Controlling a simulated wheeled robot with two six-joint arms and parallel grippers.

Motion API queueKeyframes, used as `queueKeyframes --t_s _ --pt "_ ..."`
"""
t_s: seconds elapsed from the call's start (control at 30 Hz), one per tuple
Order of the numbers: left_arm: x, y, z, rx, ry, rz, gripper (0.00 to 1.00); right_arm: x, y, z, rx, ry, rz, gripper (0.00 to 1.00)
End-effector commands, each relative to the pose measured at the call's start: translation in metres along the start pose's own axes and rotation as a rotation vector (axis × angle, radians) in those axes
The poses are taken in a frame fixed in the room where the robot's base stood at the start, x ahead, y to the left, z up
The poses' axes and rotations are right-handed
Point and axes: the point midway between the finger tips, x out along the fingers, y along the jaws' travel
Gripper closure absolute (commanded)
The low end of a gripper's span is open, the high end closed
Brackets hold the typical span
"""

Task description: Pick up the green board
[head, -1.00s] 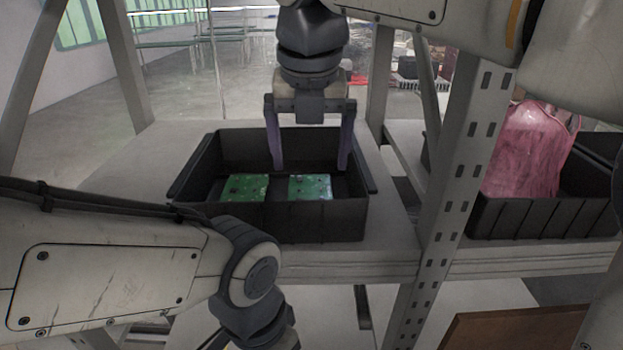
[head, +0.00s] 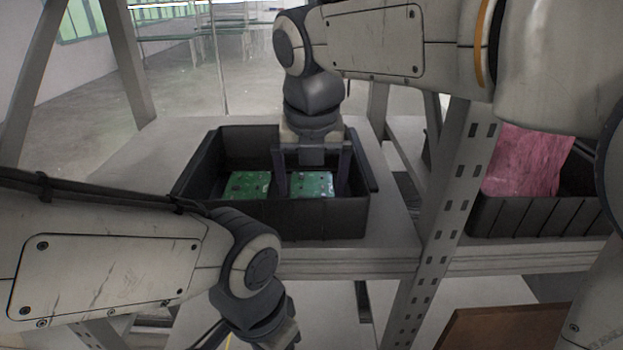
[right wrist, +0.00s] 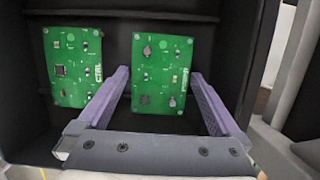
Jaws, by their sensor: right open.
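Two green boards lie side by side in a black bin (head: 320,220). The left green board (head: 247,186) also shows in the right wrist view (right wrist: 73,68). The right green board (head: 312,187) shows there too (right wrist: 162,100). My right gripper (head: 311,182) is open and reaches down into the bin over the right board. In the right wrist view its purple fingers (right wrist: 160,75) stand on either side of the right board, with nothing held. I cannot tell how far the fingertips are above the bin floor. My left arm's wrist shows at the bottom, but its fingers are out of view.
The bin stands on a grey shelf (head: 152,150). A perforated metal post (head: 455,190) rises right of it. Beyond the post, a second black bin (head: 535,218) holds a pink bag (head: 525,165). The bin walls stand close around my right gripper.

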Motion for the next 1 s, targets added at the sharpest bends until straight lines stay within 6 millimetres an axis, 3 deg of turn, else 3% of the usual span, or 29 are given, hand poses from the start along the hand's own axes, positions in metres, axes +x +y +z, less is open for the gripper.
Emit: queueKeyframes --t_s 0.2,0.23,0.4,0.77,1.0 --pt "0.000 0.000 0.000 0.000 0.000 0.000 0.50 0.002 0.000 -0.001 0.000 -0.001 0.000 0.00" --pt "0.000 0.000 0.000 0.000 0.000 0.000 0.50 0.003 0.000 -0.001 0.000 -0.001 0.001 0.04" --pt "0.000 0.000 0.000 0.000 0.000 0.000 0.50 0.003 0.000 -0.001 0.000 0.000 0.000 0.66" --pt "0.000 0.000 0.000 0.000 0.000 0.000 0.50 -0.003 0.000 0.001 0.000 -0.001 0.001 0.66" --pt "0.001 0.000 0.000 0.000 0.000 0.000 0.50 -0.039 0.001 0.012 0.002 -0.004 0.003 0.67"
